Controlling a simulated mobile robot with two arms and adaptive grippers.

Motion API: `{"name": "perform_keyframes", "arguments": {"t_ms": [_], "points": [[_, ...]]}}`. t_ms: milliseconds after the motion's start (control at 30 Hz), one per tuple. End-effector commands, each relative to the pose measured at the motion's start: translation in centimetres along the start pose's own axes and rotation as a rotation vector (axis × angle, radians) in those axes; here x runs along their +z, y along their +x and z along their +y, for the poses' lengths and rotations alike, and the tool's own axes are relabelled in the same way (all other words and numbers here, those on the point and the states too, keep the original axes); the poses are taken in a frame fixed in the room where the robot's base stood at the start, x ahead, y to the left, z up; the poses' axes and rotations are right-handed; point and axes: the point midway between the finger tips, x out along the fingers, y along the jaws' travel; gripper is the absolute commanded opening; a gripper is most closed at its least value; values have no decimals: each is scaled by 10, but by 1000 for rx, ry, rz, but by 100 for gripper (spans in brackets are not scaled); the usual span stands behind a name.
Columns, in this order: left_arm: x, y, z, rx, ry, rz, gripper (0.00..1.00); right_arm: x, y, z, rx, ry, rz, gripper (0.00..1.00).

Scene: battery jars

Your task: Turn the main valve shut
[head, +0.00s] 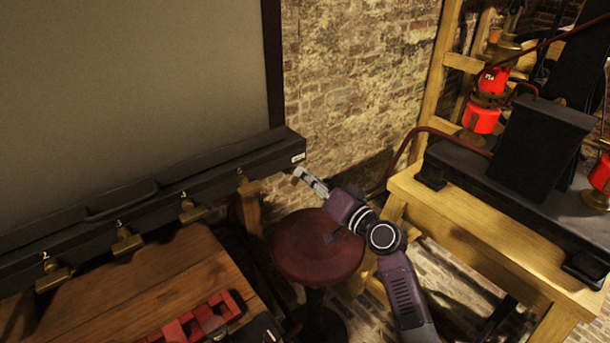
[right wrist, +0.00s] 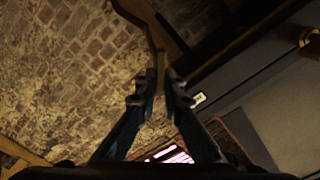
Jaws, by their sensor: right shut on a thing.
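My right gripper (head: 298,172) is at the right end of a long dark rail (head: 225,165), beside a small white label (head: 298,157). In the right wrist view the fingers of my right gripper (right wrist: 160,92) are shut on a thin brass lever (right wrist: 159,66), which looks like the main valve's handle. The lever stands up between the fingertips. In the head view the lever is hard to make out at the fingers. Several brass taps with numbers hang along the rail, one of them a tap (head: 127,240) left of the middle. My left gripper is out of view.
A round red stool (head: 315,255) is under my right arm. At the right is a wooden bench (head: 480,235) with dark apparatus (head: 535,150) and red jars (head: 482,117).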

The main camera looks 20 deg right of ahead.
Motion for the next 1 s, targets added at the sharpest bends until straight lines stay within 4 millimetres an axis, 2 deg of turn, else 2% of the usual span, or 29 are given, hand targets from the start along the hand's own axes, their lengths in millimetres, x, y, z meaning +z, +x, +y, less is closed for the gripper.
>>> {"name": "perform_keyframes", "arguments": {"t_ms": [600,1000], "points": [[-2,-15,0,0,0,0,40,0,0,7,1,565,2,0],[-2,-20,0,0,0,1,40,2,0,9,0,778,3,0]]}}
